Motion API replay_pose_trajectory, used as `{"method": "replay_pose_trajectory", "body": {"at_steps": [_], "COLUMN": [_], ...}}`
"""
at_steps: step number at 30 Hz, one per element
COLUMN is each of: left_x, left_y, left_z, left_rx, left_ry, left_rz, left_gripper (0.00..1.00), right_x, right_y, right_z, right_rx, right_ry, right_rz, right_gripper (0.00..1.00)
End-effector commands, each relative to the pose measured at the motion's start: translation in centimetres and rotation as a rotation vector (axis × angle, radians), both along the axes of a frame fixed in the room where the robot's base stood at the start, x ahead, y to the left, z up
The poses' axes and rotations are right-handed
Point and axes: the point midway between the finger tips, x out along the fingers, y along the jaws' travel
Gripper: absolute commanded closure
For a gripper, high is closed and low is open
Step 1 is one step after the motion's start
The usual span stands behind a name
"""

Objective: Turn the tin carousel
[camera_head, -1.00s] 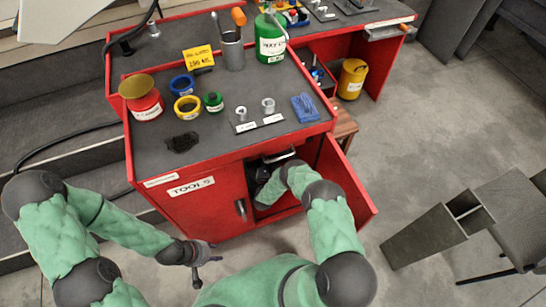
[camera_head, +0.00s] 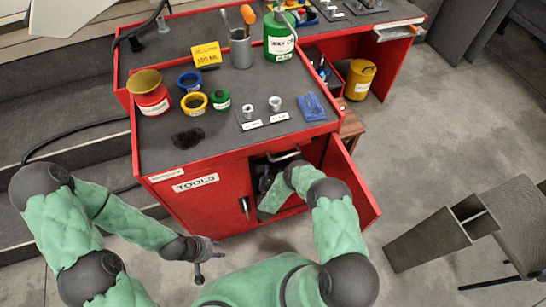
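No tin carousel can be clearly made out. The red tool cabinet (camera_head: 205,207) has an open compartment under its top, with its door (camera_head: 350,185) swung out to the right. My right arm reaches into this dark opening. Its gripper is hidden inside, so what it touches cannot be seen. Some dark shapes (camera_head: 265,178) show in the opening but are too small to identify. My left gripper (camera_head: 206,261) hangs in front of the cabinet's lower left, above the floor, with its fingers apart and nothing between them.
The cabinet top holds a red tin (camera_head: 153,98), tape rolls (camera_head: 194,103), a tool cup (camera_head: 241,48) and a green canister (camera_head: 279,38). A yellow can (camera_head: 359,80) stands behind the door. A grey chair (camera_head: 510,220) is at the right; floor between is clear.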

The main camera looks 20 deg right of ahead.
Motion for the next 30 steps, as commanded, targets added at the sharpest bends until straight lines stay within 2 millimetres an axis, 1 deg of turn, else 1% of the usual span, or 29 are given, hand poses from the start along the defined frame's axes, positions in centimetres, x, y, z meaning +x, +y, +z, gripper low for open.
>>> {"method": "replay_pose_trajectory", "body": {"at_steps": [1,6,9,12,16,25,28,30], "left_x": [0.0,0.0,0.0,0.0,0.0,0.0,0.0,0.0], "left_y": [0.0,0.0,0.0,0.0,0.0,0.0,0.0,0.0], "left_z": [0.0,0.0,0.0,0.0,0.0,0.0,0.1,0.3], "left_rx": [0.0,0.0,0.0,0.0,0.0,0.0,0.0,0.0], "left_ry": [0.0,0.0,0.0,0.0,0.0,0.0,0.0,0.0], "left_rz": [0.0,0.0,0.0,0.0,0.0,0.0,0.0,0.0], "left_gripper": [0.6,0.6,0.6,0.6,0.6,0.6,0.6,0.6], "right_x": [-1.0,-3.6,-4.7,-5.4,-5.8,-5.8,-5.5,-5.0], "right_y": [0.5,1.8,2.4,2.8,3.0,2.9,2.4,1.6], "right_z": [0.0,0.0,0.0,0.0,0.0,0.1,0.1,0.1], "right_rx": [0.001,0.0,0.0,-0.001,-0.001,-0.001,0.005,0.013], "right_ry": [0.002,0.0,0.0,0.0,-0.002,-0.002,-0.006,-0.011], "right_rz": [0.002,0.0,-0.001,-0.001,-0.001,-0.001,0.007,0.022], "right_gripper": [0.46,0.46,0.46,0.46,0.46,0.46,0.46,0.46]}}
